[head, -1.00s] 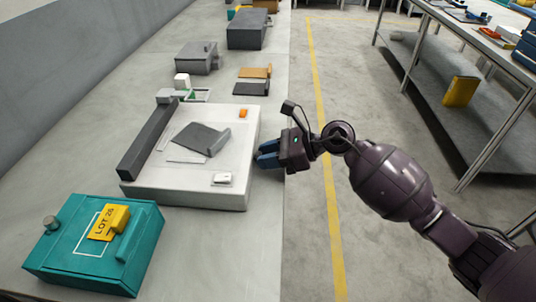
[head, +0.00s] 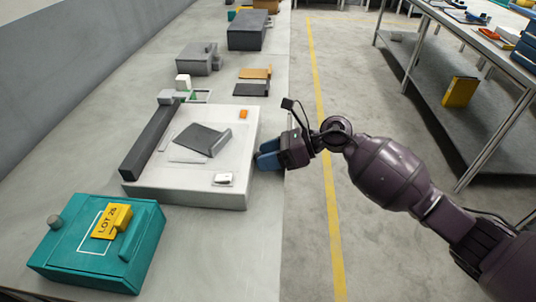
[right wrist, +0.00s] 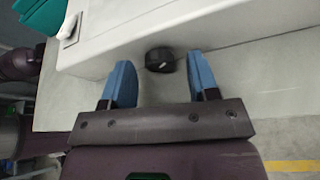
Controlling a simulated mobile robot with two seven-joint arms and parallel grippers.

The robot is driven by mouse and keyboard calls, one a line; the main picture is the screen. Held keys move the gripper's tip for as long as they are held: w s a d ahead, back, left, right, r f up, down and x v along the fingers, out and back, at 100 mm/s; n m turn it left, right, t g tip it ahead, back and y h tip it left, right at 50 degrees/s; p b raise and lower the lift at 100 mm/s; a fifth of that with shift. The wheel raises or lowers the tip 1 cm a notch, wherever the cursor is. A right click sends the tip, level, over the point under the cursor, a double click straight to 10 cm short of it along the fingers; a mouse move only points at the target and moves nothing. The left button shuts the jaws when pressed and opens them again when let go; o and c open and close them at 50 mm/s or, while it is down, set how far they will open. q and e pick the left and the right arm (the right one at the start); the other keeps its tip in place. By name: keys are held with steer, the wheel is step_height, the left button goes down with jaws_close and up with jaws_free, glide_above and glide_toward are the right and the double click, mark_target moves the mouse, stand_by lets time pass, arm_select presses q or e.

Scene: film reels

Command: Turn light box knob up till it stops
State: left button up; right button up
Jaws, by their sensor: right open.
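The light box (head: 190,186) is a flat, pale box on the bench in the head view, with a dark bar along its left side. Its side face (right wrist: 200,32) shows in the right wrist view. A round black knob (right wrist: 160,59) with a small pale mark is on that face. The knob is hidden in the head view. My right gripper (head: 262,156) is beside the box's right side. Its blue fingers are open, one on each side of the knob, with gaps visible between fingers and knob. My left gripper is not in view.
A teal box (head: 70,268) with a yellow LOT 26 tag (head: 110,221) stands in front of the light box. A dark grey plate (head: 203,140) lies on the light box. Grey boxes (head: 247,30) stand farther back.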

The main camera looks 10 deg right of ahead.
steer(key=w+v, duration=0.1)
steer(key=v, duration=0.9)
steer(key=shift+s+d, duration=0.4)
steer(key=shift+s, duration=0.15)
steer(key=shift+r, duration=0.15)
